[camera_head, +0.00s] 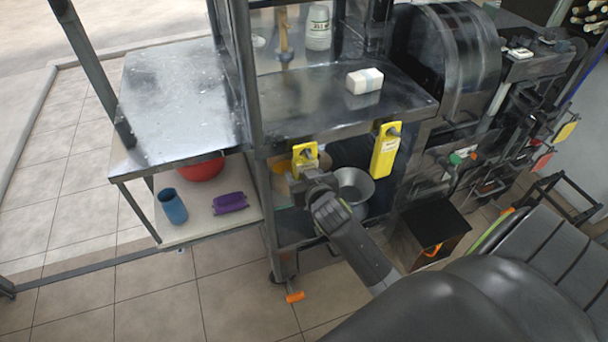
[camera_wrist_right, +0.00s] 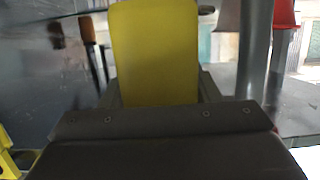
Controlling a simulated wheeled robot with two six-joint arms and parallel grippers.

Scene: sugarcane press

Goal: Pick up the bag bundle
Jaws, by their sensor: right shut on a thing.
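Two yellow bag bundles hang from pegs on the front edge of the metal counter (camera_head: 330,112). The left bag bundle (camera_head: 305,152) is partly covered by my right gripper (camera_head: 308,174). The right bag bundle (camera_head: 384,154) hangs apart, with a pale label on it. My right gripper is shut on the left bundle's lower part, and the bundle is still at its peg. In the right wrist view the yellow bundle (camera_wrist_right: 155,55) stands upright in front of the gripper's dark body. My left gripper is not in view.
A white block (camera_head: 365,80) and stacked cups (camera_head: 318,27) are on the counter. The lower shelf holds a blue cup (camera_head: 172,206), a purple item (camera_head: 230,202) and a red bowl (camera_head: 202,168). A metal funnel-like bowl (camera_head: 354,185) is right of my gripper. The tiled floor at left is clear.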

